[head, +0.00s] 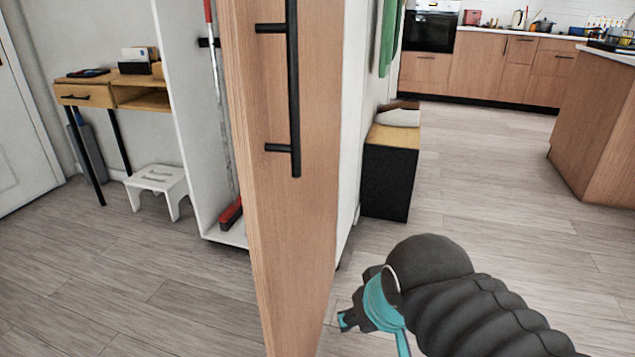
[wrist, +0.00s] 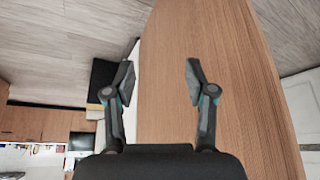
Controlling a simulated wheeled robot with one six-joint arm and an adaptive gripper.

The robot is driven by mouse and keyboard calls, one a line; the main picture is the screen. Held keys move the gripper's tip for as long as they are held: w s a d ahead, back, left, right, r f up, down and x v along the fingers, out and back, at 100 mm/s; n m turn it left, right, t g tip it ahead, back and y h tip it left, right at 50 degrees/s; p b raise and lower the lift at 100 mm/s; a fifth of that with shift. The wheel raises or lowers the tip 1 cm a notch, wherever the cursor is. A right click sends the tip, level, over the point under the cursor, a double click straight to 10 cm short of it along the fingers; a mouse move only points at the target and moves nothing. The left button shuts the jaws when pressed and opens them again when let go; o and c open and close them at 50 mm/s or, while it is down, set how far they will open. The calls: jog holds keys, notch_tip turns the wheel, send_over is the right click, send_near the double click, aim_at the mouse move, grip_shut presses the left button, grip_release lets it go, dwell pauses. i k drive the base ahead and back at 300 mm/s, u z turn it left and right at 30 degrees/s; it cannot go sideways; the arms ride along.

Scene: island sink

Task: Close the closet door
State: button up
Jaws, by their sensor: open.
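The closet door (head: 290,230) is a tall wooden panel that stands swung open, edge toward me, in the middle of the head view. It has a long black bar handle (head: 293,90) on its face. Behind it the white closet interior (head: 190,110) shows on the left. My gripper (head: 347,318) is low in the head view, just right of the door. In the wrist view my gripper (wrist: 157,82) has its two fingers apart with nothing between them. The wooden door face (wrist: 205,60) fills the background there. I cannot tell whether the fingers touch it.
A broom (head: 230,212) stands inside the closet. A white step stool (head: 158,182) and a small desk (head: 85,92) are at left. A black bench (head: 388,180) stands behind the closet at right. A kitchen island (head: 592,135) is far right. The floor (head: 480,190) between is clear.

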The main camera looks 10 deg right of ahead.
aim_at(283, 60)
jog(key=z, duration=0.35)
jog(key=k, duration=0.9)
jog(key=u, duration=0.55)
